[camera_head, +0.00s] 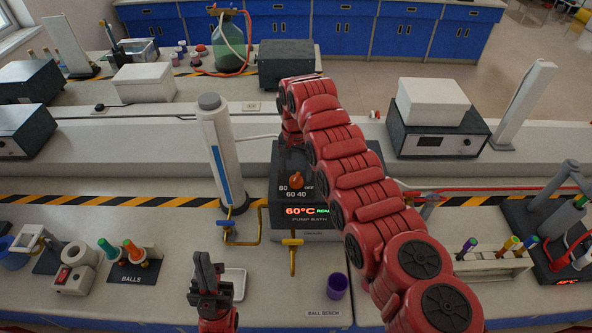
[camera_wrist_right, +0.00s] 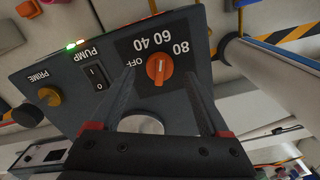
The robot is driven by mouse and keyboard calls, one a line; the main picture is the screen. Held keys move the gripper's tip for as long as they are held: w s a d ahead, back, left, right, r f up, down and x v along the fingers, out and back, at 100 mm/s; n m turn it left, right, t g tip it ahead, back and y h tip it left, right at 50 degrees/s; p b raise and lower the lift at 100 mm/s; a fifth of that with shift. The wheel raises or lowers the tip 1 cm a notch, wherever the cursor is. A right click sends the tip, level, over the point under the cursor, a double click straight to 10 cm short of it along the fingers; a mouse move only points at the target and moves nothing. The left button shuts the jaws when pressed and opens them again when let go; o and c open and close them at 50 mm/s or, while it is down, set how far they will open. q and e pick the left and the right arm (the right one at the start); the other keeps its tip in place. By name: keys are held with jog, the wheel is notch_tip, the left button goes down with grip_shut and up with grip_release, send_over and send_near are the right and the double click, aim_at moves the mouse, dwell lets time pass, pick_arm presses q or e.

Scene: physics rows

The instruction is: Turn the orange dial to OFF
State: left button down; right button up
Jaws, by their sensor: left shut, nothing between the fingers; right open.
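The orange dial (camera_head: 296,180) is on the front of the dark pump bath box (camera_head: 285,220), whose display reads 60°C. In the right wrist view the dial (camera_wrist_right: 159,69) shows a white mark pointing roughly at 60; OFF is printed to its left there. My right gripper (camera_wrist_right: 162,78) is open, its fingers on either side of the dial in that view; I cannot tell if they touch it. In the head view my right arm reaches over to the box and its fingers are not clear. My left gripper (camera_head: 203,270) is shut and empty above the bench front.
A white cylinder (camera_head: 222,150) stands left of the box. A pump switch (camera_wrist_right: 95,77) and yellow prime knob (camera_wrist_right: 49,97) are beside the dial.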

aim_at(296, 180)
jog(key=shift+w+f, duration=0.1)
jog(key=shift+f, duration=1.15)
grip_shut()
